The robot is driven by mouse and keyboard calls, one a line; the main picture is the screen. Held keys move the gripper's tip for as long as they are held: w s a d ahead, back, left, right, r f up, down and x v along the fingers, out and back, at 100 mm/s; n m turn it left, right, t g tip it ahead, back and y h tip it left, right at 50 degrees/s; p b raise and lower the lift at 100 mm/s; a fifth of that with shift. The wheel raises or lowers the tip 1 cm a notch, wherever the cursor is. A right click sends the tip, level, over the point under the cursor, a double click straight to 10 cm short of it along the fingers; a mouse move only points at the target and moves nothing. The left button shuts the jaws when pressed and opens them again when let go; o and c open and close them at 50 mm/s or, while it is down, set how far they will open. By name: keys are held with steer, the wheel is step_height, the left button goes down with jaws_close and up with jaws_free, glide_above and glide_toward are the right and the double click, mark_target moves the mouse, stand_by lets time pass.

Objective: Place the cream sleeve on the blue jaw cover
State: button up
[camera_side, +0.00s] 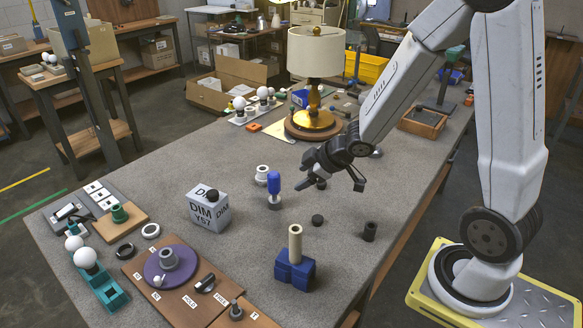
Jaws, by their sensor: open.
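The cream sleeve (295,243) is a tall, narrow, upright cylinder with an opening at its top. It stands on the blue jaw cover (294,274), a blocky blue piece at the front middle of the table. Its lower end meets the top of the blue piece; I cannot tell whether it sits on the surface or in a recess. My gripper (331,186) is open and appears empty. It is above and behind the sleeve in the picture, apart from it, with its fingers spread wide.
A blue-topped upright part (273,183) stands just left of my gripper. A short black cylinder (317,220) and a dark grey cup (370,231) are near the sleeve. A grey DIM box (209,211) and a purple disc fixture (172,264) stand left. A lamp (316,55) is behind.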

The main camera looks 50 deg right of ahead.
steer(key=s+a+m+g+h, duration=0.1)
steer(key=s+a+m+g, duration=0.4)
steer(key=s, duration=0.5)
steer(key=shift+s+a+m+g, duration=0.25)
steer(key=shift+a+m+g, duration=0.2)
steer(key=shift+m, duration=0.25)
